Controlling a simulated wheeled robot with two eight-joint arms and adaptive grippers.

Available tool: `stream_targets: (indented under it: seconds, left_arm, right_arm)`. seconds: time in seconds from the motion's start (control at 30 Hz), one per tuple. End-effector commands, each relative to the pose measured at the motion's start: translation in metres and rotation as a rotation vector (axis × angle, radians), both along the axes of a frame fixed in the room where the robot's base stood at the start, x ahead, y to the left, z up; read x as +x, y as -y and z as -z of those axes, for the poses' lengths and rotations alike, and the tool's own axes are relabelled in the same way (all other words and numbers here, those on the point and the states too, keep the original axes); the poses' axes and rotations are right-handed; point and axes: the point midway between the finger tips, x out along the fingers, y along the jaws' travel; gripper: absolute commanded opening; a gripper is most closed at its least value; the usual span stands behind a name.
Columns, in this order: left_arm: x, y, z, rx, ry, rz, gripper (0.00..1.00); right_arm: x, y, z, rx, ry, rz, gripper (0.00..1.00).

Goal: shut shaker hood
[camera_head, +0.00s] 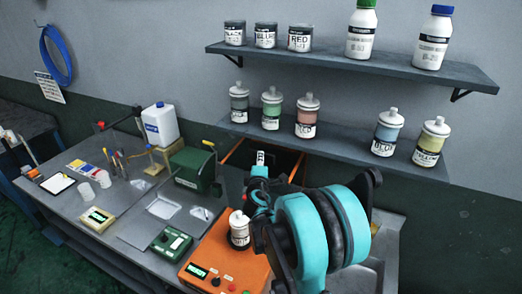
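The shaker (225,262) is an orange box with a small display and knobs at the front of the bench. A white-capped bottle (239,229) stands upright on it. Behind it, an orange-edged dark panel (236,152) stands raised, apparently the hood in its open position; my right arm hides much of it. My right gripper (260,172) is in front of this panel, above and behind the bottle. Its fingers are small and partly hidden, so I cannot tell if they are open or touch the panel. My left gripper is out of view.
A green box (193,170) stands left of the shaker, with a small green device (172,243) in front. A white canister (160,125) stands at the back. Two wall shelves (350,65) above the shaker hold several bottles and jars. Some bench top (128,197) is bare.

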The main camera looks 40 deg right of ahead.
Motion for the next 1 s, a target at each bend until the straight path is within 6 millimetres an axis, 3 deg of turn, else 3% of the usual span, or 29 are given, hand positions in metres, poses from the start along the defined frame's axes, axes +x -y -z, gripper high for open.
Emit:
stream_targets:
  seconds: [0.3,0.7,0.77,0.8,1.0]
  left_arm:
    - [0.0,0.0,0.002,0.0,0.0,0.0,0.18]
    - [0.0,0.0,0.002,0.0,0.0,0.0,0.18]
    - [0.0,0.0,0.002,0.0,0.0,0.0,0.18]
    - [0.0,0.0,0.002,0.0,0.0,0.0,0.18]
    - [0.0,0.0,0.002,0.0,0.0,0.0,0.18]
  right_arm:
    - [0.038,0.032,0.006,0.001,0.001,0.001,0.19]
    - [0.045,0.038,0.007,0.001,0.001,0.0,0.19]
    - [0.045,0.038,0.007,0.001,0.001,0.0,0.03]
    - [0.045,0.037,0.007,0.001,0.001,0.0,0.0]
    - [0.045,0.037,0.008,0.002,0.001,0.0,0.0]
